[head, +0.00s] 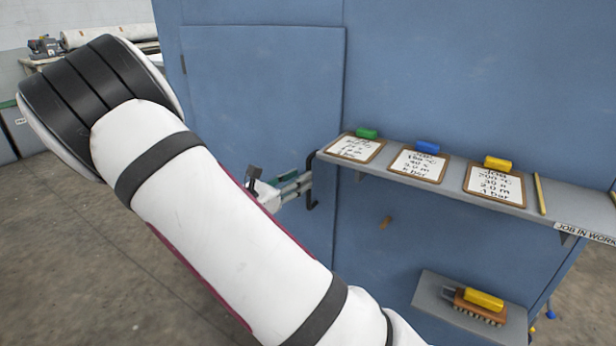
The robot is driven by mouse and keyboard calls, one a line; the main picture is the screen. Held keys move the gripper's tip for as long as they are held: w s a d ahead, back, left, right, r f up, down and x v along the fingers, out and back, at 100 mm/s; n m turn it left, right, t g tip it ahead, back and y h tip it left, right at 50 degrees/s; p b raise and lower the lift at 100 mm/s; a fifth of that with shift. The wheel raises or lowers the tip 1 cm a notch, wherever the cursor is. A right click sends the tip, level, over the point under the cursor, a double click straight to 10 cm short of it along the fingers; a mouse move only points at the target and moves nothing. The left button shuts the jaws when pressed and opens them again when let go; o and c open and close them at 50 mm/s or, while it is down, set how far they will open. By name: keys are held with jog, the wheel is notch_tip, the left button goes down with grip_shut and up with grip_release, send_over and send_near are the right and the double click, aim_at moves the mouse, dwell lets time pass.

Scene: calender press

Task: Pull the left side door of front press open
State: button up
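The blue left side door (262,95) of the front press fills the middle of the head view. It looks shut or nearly so, with its right edge along the blue panel beside it. A dark upright bar handle (312,204) sits near that edge. My gripper (304,183) is at the handle, reaching it from the left. Its fingertips meet or overlap the bar in the picture; whether they clasp it I cannot tell. My white arm covers the lower left part of the door and some of the gripper.
A grey shelf (520,206) with several clipboards juts out just right of the handle. A lower small shelf (432,298) holds a brush (480,306). A bench with a roll (105,35) stands at the back left. Bare floor (60,260) lies left of the press.

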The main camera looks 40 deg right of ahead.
jog(key=shift+w+d+b, duration=0.2)
jog(key=shift+d+b, duration=0.05)
jog(key=shift+d, duration=0.95)
jog(key=shift+w+d+b, duration=0.15)
jog(key=shift+d+b, duration=0.05)
jog(key=shift+d, duration=0.95)
grip_shut()
